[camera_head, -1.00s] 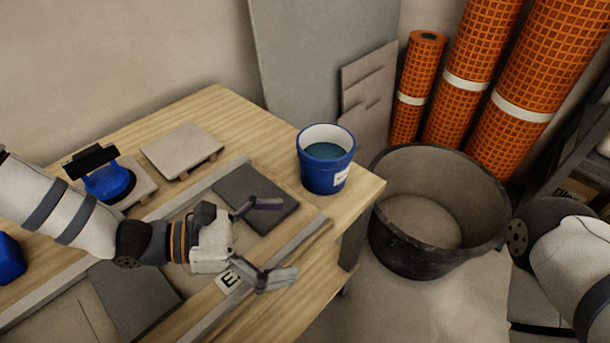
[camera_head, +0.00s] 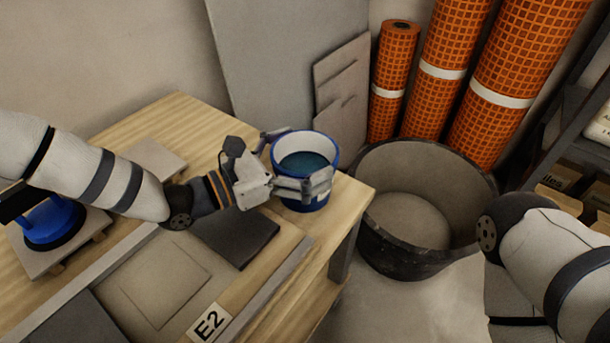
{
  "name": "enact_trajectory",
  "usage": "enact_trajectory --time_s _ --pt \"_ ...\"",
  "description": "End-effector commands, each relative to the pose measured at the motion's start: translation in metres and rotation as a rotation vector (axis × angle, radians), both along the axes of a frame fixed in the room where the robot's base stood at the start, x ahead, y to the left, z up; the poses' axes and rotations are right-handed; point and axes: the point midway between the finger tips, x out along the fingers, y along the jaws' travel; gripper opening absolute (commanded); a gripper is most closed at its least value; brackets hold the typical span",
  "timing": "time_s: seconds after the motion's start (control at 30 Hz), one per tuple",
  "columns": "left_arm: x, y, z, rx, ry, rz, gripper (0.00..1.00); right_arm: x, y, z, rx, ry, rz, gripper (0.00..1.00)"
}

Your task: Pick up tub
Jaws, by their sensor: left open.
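The tub is a small blue bucket (camera_head: 305,150) with a white inside and dark teal contents, standing upright near the right corner of the wooden table. My left gripper (camera_head: 298,160) is open, with one finger at the tub's far left side and the other across its near front. The tub's wall lies between the fingers, and I cannot tell whether they touch it. The near finger hides part of the tub's front and its label. My right arm shows at the right edge, but its gripper is out of view.
The wooden table (camera_head: 335,215) carries a dark tile (camera_head: 240,240), metal rails, a card marked E2 (camera_head: 209,323) and a blue suction lifter (camera_head: 48,222) on a tile. A large black bin (camera_head: 410,255) stands on the floor right of the table. Orange mesh rolls (camera_head: 393,80) stand behind.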

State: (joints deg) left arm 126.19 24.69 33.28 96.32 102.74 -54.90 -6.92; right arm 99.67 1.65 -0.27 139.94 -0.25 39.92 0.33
Motion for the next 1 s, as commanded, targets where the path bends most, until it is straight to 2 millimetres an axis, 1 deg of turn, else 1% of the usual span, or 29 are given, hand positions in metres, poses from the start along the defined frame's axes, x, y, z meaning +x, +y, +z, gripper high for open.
enact_trajectory --time_s 0.17,0.2,0.37,0.4,0.47,0.5,0.53,0.7,0.8,0.87,0.97,1.0 --pt "0.001 -0.001 0.0 0.0 0.0 0.001 1.0 0.0 0.0 0.0 0.0 0.0 0.0 0.4" --pt "0.001 -0.001 0.0 0.0 0.0 0.001 0.95 0.0 0.0 0.0 0.0 0.0 0.0 0.4" --pt "0.001 0.0 0.0 0.0 0.0 0.0 0.59 0.0 0.0 0.0 0.0 0.0 0.0 0.4" --pt "0.001 0.0 0.0 0.0 0.0 0.0 0.5 0.0 0.0 0.0 0.0 0.0 0.0 0.4" --pt "0.0 0.0 0.0 0.0 0.0 0.0 0.36 0.0 0.0 0.0 0.0 0.0 0.0 0.4" --pt "0.0 0.0 0.0 0.0 0.0 0.0 0.27 0.0 0.0 0.0 0.0 0.0 0.0 0.4" --pt "0.001 -0.001 0.001 -0.002 -0.002 0.001 0.24 0.0 0.0 0.0 0.0 0.0 0.0 0.4" --pt "0.001 -0.001 0.001 -0.002 -0.002 0.001 0.24 0.0 0.0 0.0 0.0 0.0 0.0 0.4" --pt "0.001 0.0 0.005 -0.003 -0.003 0.001 0.24 0.001 0.0 0.001 0.0 -0.002 0.0 0.4" --pt "0.001 0.0 0.011 -0.003 -0.004 0.002 0.24 0.001 0.0 0.002 0.0 -0.004 0.0 0.4" --pt "0.001 0.0 0.028 -0.004 -0.006 0.001 0.24 0.003 0.0 0.005 0.0 -0.009 0.0 0.4" --pt "0.001 0.0 0.037 -0.005 -0.008 0.001 0.24 0.004 0.0 0.007 0.0 -0.012 0.0 0.4"
